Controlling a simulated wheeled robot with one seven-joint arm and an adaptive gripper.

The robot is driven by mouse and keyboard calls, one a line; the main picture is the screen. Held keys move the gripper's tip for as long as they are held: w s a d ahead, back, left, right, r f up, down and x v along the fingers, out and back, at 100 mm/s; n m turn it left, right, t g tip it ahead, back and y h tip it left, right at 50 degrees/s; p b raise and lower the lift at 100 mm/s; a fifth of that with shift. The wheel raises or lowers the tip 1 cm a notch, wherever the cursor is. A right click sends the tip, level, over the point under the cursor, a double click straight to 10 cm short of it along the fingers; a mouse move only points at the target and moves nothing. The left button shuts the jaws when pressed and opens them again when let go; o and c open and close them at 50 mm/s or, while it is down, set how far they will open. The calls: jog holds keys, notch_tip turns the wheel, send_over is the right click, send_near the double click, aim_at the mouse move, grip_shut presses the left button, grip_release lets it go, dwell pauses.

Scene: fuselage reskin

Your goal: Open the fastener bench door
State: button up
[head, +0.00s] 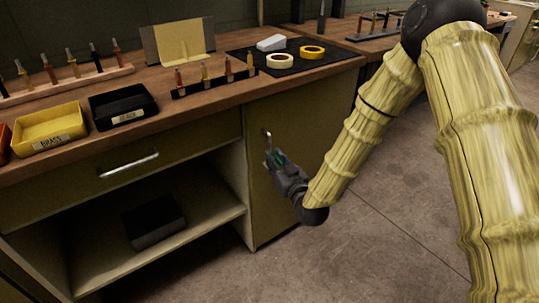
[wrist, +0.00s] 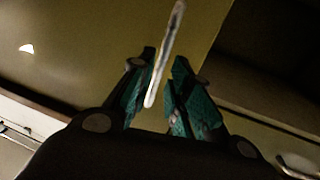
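The fastener bench door (head: 318,128) is an olive panel at the right end of the bench front, and it looks shut. Its slim metal handle (head: 267,138) stands upright near the door's left edge. My gripper (head: 273,158) is at the handle's lower part in the head view, and its dark body hides some of the door. In the wrist view, my gripper's two green-padded fingers (wrist: 164,62) are apart, with the pale handle bar (wrist: 168,45) running between them. A gap shows beside the bar, so the fingers do not look closed on it.
The wooden bench top (head: 225,96) holds a yellow bin (head: 50,128), a black bin (head: 123,104), tool racks and tape rolls on a black mat (head: 283,64). A drawer with a bar handle (head: 128,164) and an open shelf (head: 190,232) lie left of the door. Floor (head: 370,240) right of the door is clear.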

jog(key=shift+b+x, duration=0.3)
jog(key=shift+x, duration=1.9)
grip_shut()
